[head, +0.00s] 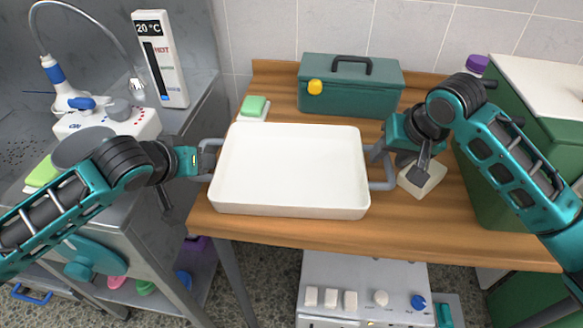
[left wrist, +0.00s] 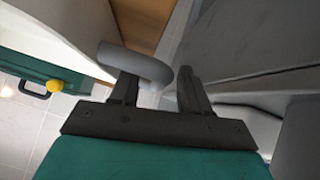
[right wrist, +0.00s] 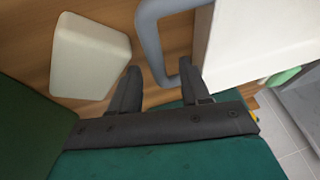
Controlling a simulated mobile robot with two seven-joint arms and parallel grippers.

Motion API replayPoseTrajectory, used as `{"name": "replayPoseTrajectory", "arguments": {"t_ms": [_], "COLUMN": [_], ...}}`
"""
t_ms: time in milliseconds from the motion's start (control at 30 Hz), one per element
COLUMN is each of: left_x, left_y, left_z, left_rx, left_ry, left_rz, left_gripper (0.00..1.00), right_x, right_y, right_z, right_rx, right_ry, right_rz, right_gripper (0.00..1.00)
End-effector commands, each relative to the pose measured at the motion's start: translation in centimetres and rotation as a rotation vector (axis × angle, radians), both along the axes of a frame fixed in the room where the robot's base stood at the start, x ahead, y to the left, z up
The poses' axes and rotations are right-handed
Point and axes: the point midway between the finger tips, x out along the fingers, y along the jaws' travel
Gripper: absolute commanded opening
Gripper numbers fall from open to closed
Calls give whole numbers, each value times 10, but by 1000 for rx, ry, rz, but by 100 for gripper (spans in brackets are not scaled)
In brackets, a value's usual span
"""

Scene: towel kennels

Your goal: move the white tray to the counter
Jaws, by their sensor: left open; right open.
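The white tray (head: 290,165) is shallow and empty, with a grey loop handle on each short side. It appears to rest on the wooden top (head: 300,232), its front edge close to the wood's front edge. My left gripper (head: 202,160) is open at the left handle; in the left wrist view the grey handle (left wrist: 140,62) reaches between its fingers (left wrist: 158,90). My right gripper (head: 379,154) is open at the right handle (head: 384,184); in the right wrist view the handle (right wrist: 152,40) runs between its fingers (right wrist: 160,78). Contact is not clear.
A teal toolbox (head: 350,88) stands behind the tray, with a green-and-white sponge (head: 255,106) at back left. A cream block (head: 422,178) lies by my right gripper. A green cabinet (head: 520,150) closes the right side. A metal counter (head: 190,110) with a thermometer sign (head: 160,60) is left.

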Motion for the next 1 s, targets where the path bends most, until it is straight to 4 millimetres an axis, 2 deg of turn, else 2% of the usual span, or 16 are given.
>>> {"name": "replayPoseTrajectory", "arguments": {"t_ms": [400,867,1000], "left_x": [4,4,4], "left_y": [-1,-1,-1], "left_z": [-4,-4,-4], "left_rx": [1,1,1], "left_ry": [0,1,1], "left_rz": [-1,1,1], "left_gripper": [45,1,0], "right_x": [2,2,2], "right_y": [1,1,1], "right_z": [-6,-5,-5], "right_rx": [0,0,0], "right_ry": [0,0,0], "right_rz": [1,0,0], "right_gripper": [46,2,0]}}
